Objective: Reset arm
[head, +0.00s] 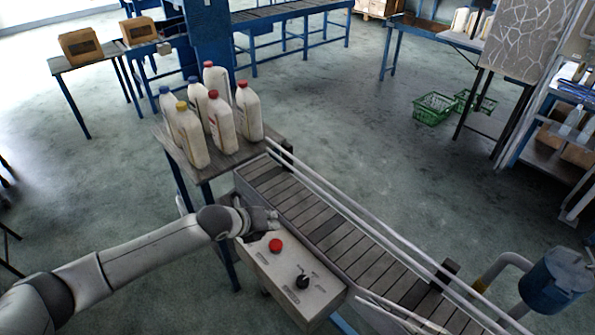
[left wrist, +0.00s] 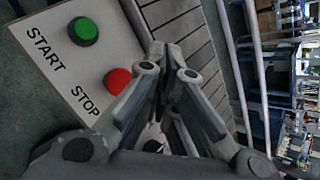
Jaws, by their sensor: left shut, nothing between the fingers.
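My left arm comes in from the left in the head view. Its gripper (head: 262,220) is over the upper end of the control box (head: 300,300), beside the conveyor. In the left wrist view the gripper (left wrist: 168,62) is shut and empty, its fingers close together. A red button (head: 276,245) sits on the box just below the gripper; it also shows in the left wrist view (left wrist: 117,80) by the word STOP. A green button (left wrist: 84,30) by the word START shows in the left wrist view and is hidden in the head view. My right gripper is not in view.
The slatted conveyor (head: 330,235) with side rails runs from centre to lower right. Several white bottles (head: 220,120) with coloured caps stand on a table behind it. A black knob (head: 302,282) is on the box. Green crates (head: 433,108) lie on the floor; open floor is between.

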